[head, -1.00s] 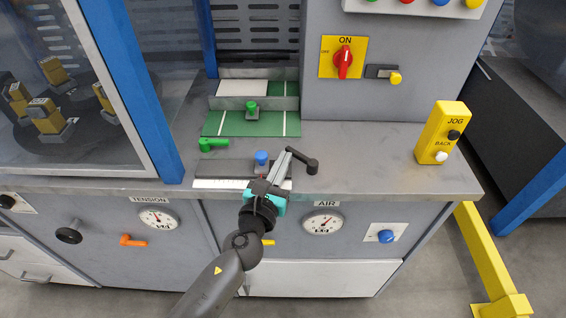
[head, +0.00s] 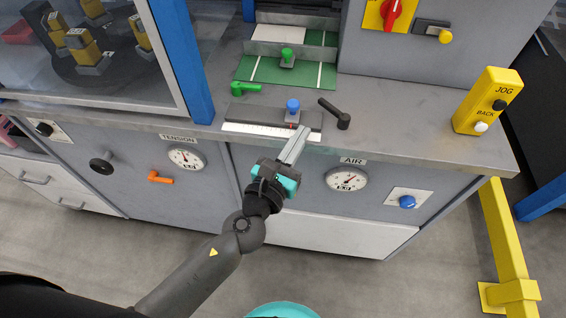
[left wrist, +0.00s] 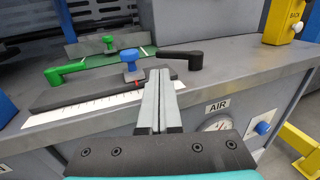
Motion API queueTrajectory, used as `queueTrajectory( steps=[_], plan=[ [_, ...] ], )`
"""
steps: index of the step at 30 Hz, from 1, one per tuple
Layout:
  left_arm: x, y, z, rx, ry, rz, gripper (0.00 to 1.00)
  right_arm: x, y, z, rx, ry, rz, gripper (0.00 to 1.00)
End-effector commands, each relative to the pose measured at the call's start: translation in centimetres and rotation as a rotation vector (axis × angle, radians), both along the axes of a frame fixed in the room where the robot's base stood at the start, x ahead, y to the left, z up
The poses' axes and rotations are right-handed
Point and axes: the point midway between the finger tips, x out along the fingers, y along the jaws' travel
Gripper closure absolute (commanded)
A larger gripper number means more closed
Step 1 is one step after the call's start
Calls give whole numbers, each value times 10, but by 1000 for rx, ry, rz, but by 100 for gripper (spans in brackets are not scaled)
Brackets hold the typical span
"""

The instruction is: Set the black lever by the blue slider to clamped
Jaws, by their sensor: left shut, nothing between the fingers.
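The black lever (head: 335,113) sits on the grey counter just right of the blue slider (head: 293,106). In the head view its arm points up and left from its round hub at the lower right. In the left wrist view the black lever (left wrist: 182,59) lies beyond the fingertips, and the blue slider (left wrist: 130,60) stands left of them on its dark rail. My left gripper (head: 303,132) is shut and empty, in front of the slider's scale and apart from the lever. The fingers also show in the left wrist view (left wrist: 159,75). My right gripper is not in view.
A green lever (head: 258,88) and a green knob (head: 287,56) are behind and left of the slider. The yellow jog box (head: 488,101) stands at the counter's right end. The AIR gauge (head: 347,180) is on the front panel below. The counter right of the lever is clear.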

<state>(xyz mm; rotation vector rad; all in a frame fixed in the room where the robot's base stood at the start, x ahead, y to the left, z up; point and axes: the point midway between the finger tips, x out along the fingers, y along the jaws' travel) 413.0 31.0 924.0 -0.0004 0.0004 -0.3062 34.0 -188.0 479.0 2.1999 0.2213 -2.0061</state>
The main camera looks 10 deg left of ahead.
Motion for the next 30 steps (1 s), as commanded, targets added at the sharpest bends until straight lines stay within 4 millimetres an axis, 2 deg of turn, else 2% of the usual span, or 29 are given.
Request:
queueTrajectory(
  steps=[1, 6, 13, 18, 27, 30],
  plan=[
    [-11, 3, -2, 2, 3, -2, 100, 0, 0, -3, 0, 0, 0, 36],
    [-39, 12, -3, 3, 2, -1, 100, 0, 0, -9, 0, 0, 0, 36],
    [-66, 21, -2, 2, 2, 0, 100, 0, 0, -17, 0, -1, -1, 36],
    [-74, 23, 0, 1, 0, 0, 100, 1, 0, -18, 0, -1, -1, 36],
    [-74, 24, 0, 0, -1, 0, 100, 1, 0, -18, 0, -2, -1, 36],
    [-74, 24, -2, -5, 7, 1, 100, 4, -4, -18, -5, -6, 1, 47]
  ],
)
